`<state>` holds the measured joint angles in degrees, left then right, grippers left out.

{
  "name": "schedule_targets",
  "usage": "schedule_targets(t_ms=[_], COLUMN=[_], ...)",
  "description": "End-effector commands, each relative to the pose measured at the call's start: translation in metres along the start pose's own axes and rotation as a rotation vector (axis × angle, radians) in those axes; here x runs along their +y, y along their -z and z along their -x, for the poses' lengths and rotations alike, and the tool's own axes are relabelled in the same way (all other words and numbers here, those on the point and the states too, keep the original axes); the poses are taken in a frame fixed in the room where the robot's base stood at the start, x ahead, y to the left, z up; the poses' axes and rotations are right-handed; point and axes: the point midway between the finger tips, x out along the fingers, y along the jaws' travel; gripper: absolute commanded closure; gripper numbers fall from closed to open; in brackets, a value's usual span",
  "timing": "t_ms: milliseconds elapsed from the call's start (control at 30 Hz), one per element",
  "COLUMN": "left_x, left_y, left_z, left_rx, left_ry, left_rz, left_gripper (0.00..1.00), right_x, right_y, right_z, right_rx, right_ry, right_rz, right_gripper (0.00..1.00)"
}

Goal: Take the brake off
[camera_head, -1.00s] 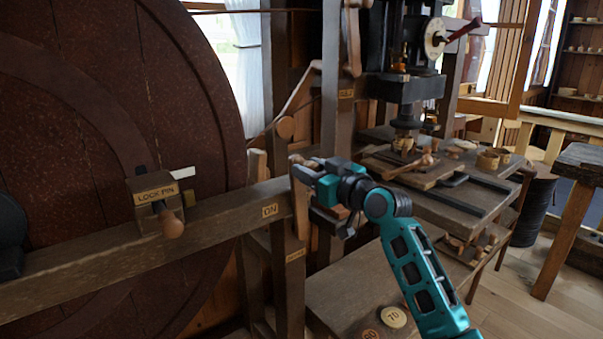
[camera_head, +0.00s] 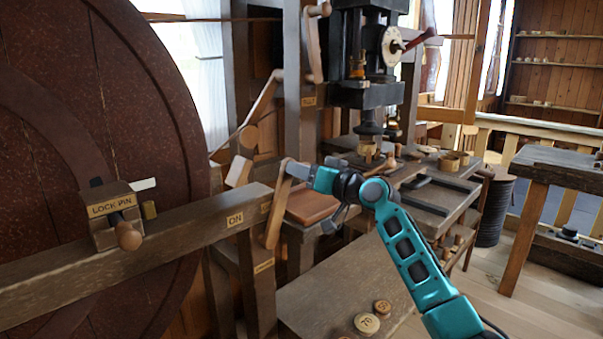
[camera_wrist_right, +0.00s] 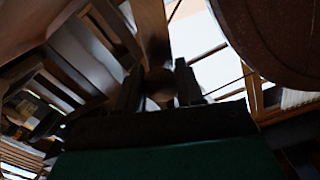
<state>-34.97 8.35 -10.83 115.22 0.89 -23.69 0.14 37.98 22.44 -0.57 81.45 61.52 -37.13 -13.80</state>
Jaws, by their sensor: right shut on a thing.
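The brake lever (camera_head: 278,208) is a flat wooden bar at the end of the heavy wooden beam (camera_head: 140,246). It leans with its top to the right, away from the ON plate (camera_head: 235,219). A second small plate (camera_head: 266,207) shows beside the lever, its lettering too small to read. My right gripper (camera_head: 298,169) is shut on the lever's top end. In the wrist view its dark fingers (camera_wrist_right: 159,90) stand on both sides of a round wooden knob (camera_wrist_right: 160,76). My left gripper is not in view.
A large dark red wheel (camera_head: 150,110) fills the left. A LOCK PIN block (camera_head: 110,212) with a wooden knob sits on the beam. A press (camera_head: 368,90) and a cluttered bench stand behind my right arm. A low table (camera_head: 320,290) with numbered discs lies in front.

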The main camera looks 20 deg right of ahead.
Motion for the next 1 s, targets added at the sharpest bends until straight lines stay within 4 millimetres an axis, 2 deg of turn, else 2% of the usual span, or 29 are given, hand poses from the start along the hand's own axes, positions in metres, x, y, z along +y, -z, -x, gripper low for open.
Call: schedule_targets(t_ms=[233,267,500,800,1000], left_x=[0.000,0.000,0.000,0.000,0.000], left_y=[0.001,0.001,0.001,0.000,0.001], left_z=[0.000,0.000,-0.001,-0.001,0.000], left_rx=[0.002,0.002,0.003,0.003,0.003], left_ry=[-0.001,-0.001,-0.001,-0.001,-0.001], left_rz=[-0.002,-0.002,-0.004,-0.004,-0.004], left_gripper=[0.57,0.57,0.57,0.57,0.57], right_x=[0.003,0.003,0.002,0.002,0.002], right_y=[0.002,0.002,0.002,0.001,0.000], right_z=[0.001,0.001,0.001,0.002,0.022], right_rx=[0.004,0.004,0.003,0.001,0.000], right_ry=[-0.006,-0.006,-0.005,-0.003,-0.004], right_rz=[-0.008,-0.008,-0.005,-0.003,0.000], right_gripper=[1.00,0.62,0.39,0.37,0.37])
